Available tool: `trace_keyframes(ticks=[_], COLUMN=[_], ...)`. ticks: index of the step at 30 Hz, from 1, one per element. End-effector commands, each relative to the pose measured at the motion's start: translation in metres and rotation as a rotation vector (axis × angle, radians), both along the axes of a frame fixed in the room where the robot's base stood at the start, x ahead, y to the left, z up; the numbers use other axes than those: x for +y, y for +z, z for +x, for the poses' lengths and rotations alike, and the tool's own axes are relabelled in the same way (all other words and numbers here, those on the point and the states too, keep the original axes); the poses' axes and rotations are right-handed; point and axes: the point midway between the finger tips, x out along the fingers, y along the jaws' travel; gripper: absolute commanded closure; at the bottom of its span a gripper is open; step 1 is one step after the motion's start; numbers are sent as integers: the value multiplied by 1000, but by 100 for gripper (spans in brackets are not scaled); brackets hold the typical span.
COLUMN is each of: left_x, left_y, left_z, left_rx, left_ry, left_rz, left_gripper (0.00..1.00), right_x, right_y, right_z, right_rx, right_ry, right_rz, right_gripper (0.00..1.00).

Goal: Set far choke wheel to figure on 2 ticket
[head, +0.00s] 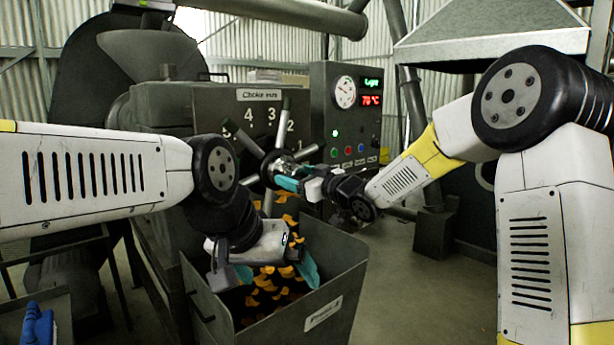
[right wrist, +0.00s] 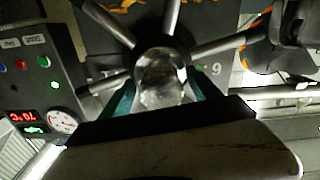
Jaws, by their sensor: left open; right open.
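The choke wheel (head: 279,164) is a dark hub with several grey spokes, mounted in front of a plate marked "Choke mm" (head: 259,95) with figures including 4, 3 and 2. One spoke reaches up near the 2; I cannot tell the set figure. My right gripper (head: 289,183) is open at the wheel. In the right wrist view its teal fingers stand either side of the shiny hub (right wrist: 160,78); contact cannot be told. My left gripper (head: 270,274) is open and empty over the bin, fingers pointing down. I cannot make out any ticket.
A grey bin (head: 340,285) with orange flakes and a small label stands below the wheel. A control box (head: 345,115) with a gauge, red display and coloured buttons stands right of the wheel. A blue object (head: 37,325) lies at the lower left.

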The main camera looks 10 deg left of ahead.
Motion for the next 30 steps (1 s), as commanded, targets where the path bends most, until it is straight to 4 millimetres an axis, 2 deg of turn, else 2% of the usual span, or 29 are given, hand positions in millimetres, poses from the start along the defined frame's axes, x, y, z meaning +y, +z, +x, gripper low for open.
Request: trace_keyframes(ticks=[3,11,22,30], left_x=[0,0,0,0], left_y=[0,0,0,0], left_z=[0,0,0,0], left_rx=[0,0,0,0], left_ry=[0,0,0,0], left_rz=[0,0,0,0], left_gripper=[0,0,0,0], right_x=[6,7,7,8], right_y=[0,0,0,0], right_z=[4,5,5,5], right_rx=[1,1,1,5], right_ry=[1,0,0,0], right_rz=[-1,-2,-1,1], right_gripper=[28,28,99,100])
